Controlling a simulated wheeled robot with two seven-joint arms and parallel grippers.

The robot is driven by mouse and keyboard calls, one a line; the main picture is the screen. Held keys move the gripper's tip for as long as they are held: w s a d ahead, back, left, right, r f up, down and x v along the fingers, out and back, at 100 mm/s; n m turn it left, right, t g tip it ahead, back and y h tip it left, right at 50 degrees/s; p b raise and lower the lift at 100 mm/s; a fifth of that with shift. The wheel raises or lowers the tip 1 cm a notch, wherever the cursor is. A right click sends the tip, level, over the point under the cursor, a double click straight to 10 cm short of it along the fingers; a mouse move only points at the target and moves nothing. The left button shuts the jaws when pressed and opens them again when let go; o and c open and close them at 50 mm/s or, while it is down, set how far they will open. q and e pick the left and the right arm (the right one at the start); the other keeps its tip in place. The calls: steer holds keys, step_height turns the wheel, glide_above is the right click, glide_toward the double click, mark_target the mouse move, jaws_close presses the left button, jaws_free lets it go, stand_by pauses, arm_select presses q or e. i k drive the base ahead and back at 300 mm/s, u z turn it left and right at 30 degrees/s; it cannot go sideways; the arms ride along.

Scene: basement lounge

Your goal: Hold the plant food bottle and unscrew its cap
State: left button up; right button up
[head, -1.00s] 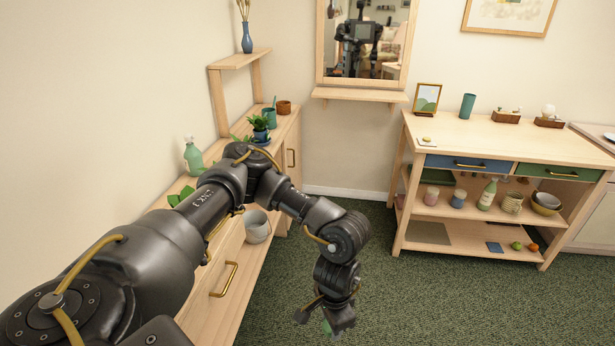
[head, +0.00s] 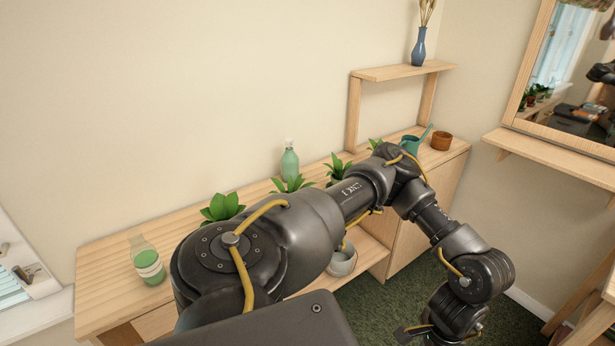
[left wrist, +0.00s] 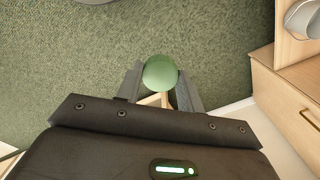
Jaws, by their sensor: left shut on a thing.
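My left gripper (left wrist: 160,74) is shut on a smooth, round green thing (left wrist: 160,71), seen end-on between the two fingers in the left wrist view. From this angle I cannot tell whether it is a bottle, a cap or something else. It hangs over the green carpet. In the head view my left arm reaches across the sideboard and bends down at the lower right, with the gripper at the frame edge. A clear bottle with green contents and a pale label (head: 149,264) stands at the sideboard's left end; its cap is unclear. My right gripper is not in view.
The wooden sideboard (head: 105,270) runs along the wall. It holds leafy plants (head: 222,207), a green bottle with a pale top (head: 290,163), a teal watering can (head: 411,144) and a brown pot (head: 441,141). A wall shelf (head: 505,139) is at right. Carpet is open below.

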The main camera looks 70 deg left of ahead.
mark_target(144, 256)
steer(key=u, duration=0.8)
steer(key=i, duration=0.9)
steer(key=u, duration=0.85)
